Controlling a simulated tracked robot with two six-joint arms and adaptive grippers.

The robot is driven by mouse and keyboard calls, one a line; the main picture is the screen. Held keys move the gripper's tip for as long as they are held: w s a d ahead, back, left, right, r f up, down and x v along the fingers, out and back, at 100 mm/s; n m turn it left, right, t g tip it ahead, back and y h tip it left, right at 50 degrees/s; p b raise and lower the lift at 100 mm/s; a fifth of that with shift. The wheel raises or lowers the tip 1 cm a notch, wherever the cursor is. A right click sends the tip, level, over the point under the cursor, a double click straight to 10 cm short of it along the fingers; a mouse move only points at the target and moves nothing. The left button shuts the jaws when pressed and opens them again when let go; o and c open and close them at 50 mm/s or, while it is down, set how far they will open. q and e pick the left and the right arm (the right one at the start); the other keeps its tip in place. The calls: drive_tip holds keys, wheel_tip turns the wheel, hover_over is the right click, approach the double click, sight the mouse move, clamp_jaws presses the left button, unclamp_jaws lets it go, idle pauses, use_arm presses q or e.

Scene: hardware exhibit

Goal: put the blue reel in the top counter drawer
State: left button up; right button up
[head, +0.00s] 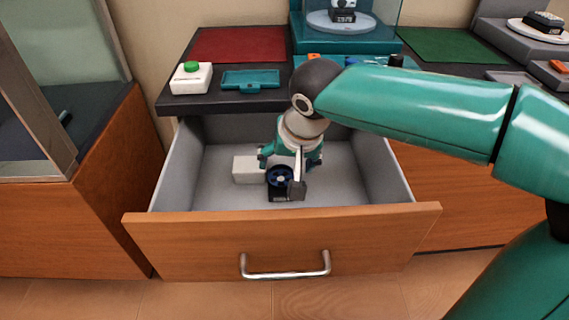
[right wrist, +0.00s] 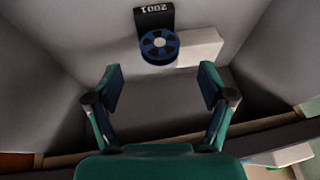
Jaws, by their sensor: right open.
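The blue reel (head: 280,177) is inside the open counter drawer (head: 290,238), apparently on its grey floor. In the right wrist view the reel (right wrist: 159,47) shows its round face with a light hub, ahead of the fingers. My right gripper (head: 290,161) reaches down into the drawer close to the reel and partly covers that area in the head view. In the wrist view its two fingers (right wrist: 160,80) are spread apart with nothing between them, and the reel lies beyond their tips. My left gripper is not in view.
A white box (head: 248,169) lies beside the reel, and a black tag reading 1002 (right wrist: 154,17) adjoins it. The dark countertop (head: 215,104) above holds a white box with a green button (head: 191,77) and a teal tray (head: 250,79). The drawer floor's right side is clear.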

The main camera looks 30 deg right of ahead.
drive_tip(key=shift+p+v, duration=0.45)
drive_tip(key=shift+v, duration=1.55)
